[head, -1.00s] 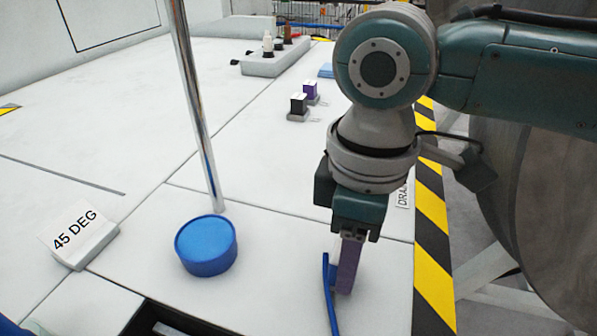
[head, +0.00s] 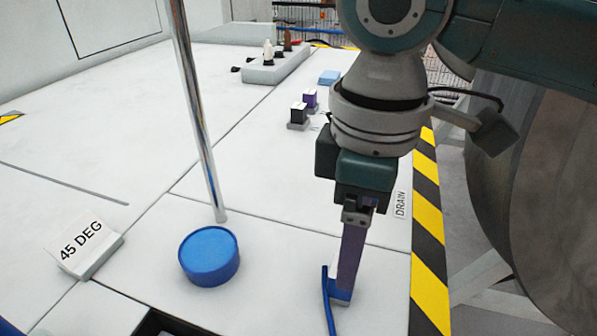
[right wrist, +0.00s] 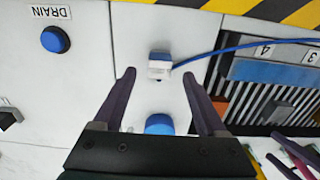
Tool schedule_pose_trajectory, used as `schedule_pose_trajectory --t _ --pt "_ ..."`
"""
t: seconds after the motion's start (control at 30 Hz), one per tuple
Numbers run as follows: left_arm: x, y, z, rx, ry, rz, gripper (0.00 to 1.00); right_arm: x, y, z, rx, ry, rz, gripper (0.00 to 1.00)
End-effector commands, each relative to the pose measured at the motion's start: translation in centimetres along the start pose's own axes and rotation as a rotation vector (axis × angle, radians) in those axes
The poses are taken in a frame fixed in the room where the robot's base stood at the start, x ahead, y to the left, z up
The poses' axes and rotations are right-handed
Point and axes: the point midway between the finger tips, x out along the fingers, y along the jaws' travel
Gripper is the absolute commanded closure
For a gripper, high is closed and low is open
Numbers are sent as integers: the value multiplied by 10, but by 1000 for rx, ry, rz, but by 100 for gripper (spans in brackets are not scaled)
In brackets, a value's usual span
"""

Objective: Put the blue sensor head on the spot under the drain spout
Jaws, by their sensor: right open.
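The blue sensor head (head: 340,297), with a white part on top and a blue cable, rests on the white deck just below my right gripper (head: 348,280). In the right wrist view the sensor head (right wrist: 160,66) lies near the line between the two fingertips of my open right gripper (right wrist: 158,74), with gaps at both sides. A round blue disc (right wrist: 55,39) lies beside the DRAIN label (right wrist: 49,12); my right gripper seems to hide that disc in the head view. I cannot make out the spout clearly. My left gripper is not in view.
A blue round tub (head: 208,257) stands beside a chrome pole (head: 200,130). A 45 DEG sign (head: 88,249) is at left. Small black and purple blocks (head: 303,108) stand farther back. A hazard-striped edge (head: 426,230) borders the deck at right, beside a large grey wheel (head: 540,170).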

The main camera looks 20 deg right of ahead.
Motion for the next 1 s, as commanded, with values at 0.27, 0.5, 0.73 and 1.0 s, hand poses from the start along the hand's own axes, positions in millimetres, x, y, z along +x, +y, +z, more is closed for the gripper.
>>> schedule_pose_trajectory --t 0.27,0.5,0.73,1.0 --pt "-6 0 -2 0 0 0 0 -23 -1 0 -1 1 -1 26" --pt "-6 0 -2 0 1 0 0 -2 -48 -15 -3 120 -51 26" --pt "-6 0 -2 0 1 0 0 9 -100 -11 238 354 -80 26" --pt "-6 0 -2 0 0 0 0 18 -97 82 671 346 64 26"
